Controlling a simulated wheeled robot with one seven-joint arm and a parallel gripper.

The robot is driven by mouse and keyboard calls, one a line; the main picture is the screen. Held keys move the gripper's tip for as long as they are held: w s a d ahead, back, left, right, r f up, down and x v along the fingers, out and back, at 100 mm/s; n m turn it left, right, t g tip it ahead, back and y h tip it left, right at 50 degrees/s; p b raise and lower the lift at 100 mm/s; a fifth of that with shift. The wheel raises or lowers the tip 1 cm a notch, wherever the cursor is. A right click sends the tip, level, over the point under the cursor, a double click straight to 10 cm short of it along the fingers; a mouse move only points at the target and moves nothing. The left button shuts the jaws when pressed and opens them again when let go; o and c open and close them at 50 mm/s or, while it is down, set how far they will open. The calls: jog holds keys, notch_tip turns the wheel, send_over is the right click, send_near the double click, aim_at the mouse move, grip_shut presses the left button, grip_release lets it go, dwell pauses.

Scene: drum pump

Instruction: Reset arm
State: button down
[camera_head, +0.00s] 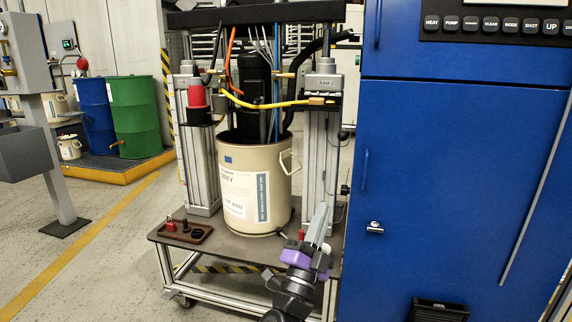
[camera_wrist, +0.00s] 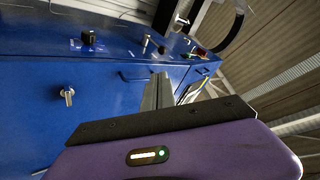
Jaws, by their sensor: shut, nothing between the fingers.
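My gripper (camera_head: 319,222) shows in the head view at the lower middle, with a purple wrist body and light grey fingers pointing up. The fingers are together with nothing between them. It stands in front of the cart's right front post, to the right of the beige drum and left of the blue cabinet. In the wrist view the purple body fills the bottom and the grey fingers (camera_wrist: 158,92) point toward the blue cabinet (camera_wrist: 50,110). The gripper touches nothing that I can see.
A beige drum (camera_head: 252,180) stands on the wheeled cart (camera_head: 230,253) under the pump frame. A small tray (camera_head: 185,232) lies at the cart's left. The blue cabinet (camera_head: 440,190) is close on the right. Green (camera_head: 135,115) and blue (camera_head: 95,115) drums stand back left. The left floor is mostly clear.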

jog(key=s+d+f+n+y, duration=0.3)
jog(key=s+f+n+y, duration=0.25)
jog(key=s, duration=0.25)
jog(key=s+d+f+n+y+p, duration=0.1)
jog(key=s+d+f+n+y, duration=0.1)
jog(key=s+f+n+y, duration=0.35)
jog(key=s+d+f+n+y, duration=0.3)
jog(key=s+n, duration=0.3)
jog(key=s, duration=0.5)
jog(key=s+d+f+g+h, duration=0.1)
jog(key=s+g, duration=0.2)
jog(key=s, duration=0.7)
jog(key=s+d+f+g+h+p, duration=0.1)
jog(key=s+d+g, duration=0.1)
jog(key=s, duration=0.9)
jog(key=s+d+f+g+h, duration=0.1)
jog(key=s+g, duration=0.2)
jog(key=s, duration=0.7)
notch_tip(320, 180, up, 38)
jog(key=p, duration=3.8)
jog(key=shift+r+n, duration=0.25)
jog(key=shift+n, duration=0.05)
jog(key=shift+w, duration=0.1)
